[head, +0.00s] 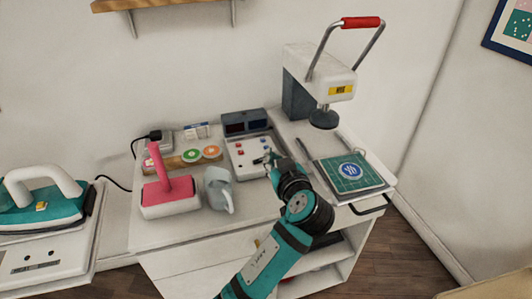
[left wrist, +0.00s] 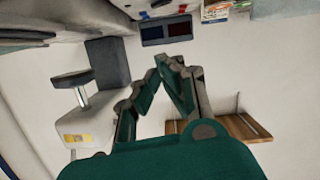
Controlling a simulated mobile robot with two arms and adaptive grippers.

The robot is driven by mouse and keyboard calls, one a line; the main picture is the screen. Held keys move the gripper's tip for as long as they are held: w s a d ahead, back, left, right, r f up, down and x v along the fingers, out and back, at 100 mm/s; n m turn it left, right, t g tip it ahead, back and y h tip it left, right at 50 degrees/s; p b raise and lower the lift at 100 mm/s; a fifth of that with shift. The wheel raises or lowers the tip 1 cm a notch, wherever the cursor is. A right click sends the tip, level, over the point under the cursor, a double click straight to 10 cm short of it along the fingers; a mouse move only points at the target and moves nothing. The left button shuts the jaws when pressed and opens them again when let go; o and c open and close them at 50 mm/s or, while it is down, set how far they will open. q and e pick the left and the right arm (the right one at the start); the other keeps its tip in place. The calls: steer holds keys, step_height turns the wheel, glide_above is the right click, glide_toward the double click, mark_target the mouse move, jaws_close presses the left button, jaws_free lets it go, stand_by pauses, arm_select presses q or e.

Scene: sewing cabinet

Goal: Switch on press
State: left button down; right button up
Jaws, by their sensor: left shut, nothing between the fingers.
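The press (head: 318,75) stands at the back right of the cabinet, its red handle (head: 361,22) raised and its round upper plate (head: 322,118) held up. It also shows in the left wrist view (left wrist: 85,125). The displays look dark. My left gripper (head: 266,159) is shut and empty over the panel's right part. Contact with a button cannot be told. My right gripper is not in view.
A green mat with a blue badge (head: 349,171) lies on the right. A pink-handled block (head: 168,192), a grey jug (head: 218,188) and coloured discs (head: 191,155) stand left of the panel. A teal iron (head: 45,202) stands far left. A wooden shelf (head: 128,4) hangs above.

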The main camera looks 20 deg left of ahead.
arm_select(q)
steer(key=p, duration=0.1)
glide_above(259, 161)
steer(key=d, duration=0.2)
steer(key=shift+s+a+f, duration=0.1)
steer(key=shift+a+f, duration=0.05)
steer(key=shift+f, duration=0.45)
steer(key=shift+a+f, duration=0.1)
steer(key=shift+f, duration=0.5)
steer(key=f, duration=0.3)
steer(key=shift+d, duration=0.25)
steer(key=shift+d+f+p, duration=0.15)
steer(key=shift+f+p, duration=0.15)
steer(key=shift+f, duration=0.25)
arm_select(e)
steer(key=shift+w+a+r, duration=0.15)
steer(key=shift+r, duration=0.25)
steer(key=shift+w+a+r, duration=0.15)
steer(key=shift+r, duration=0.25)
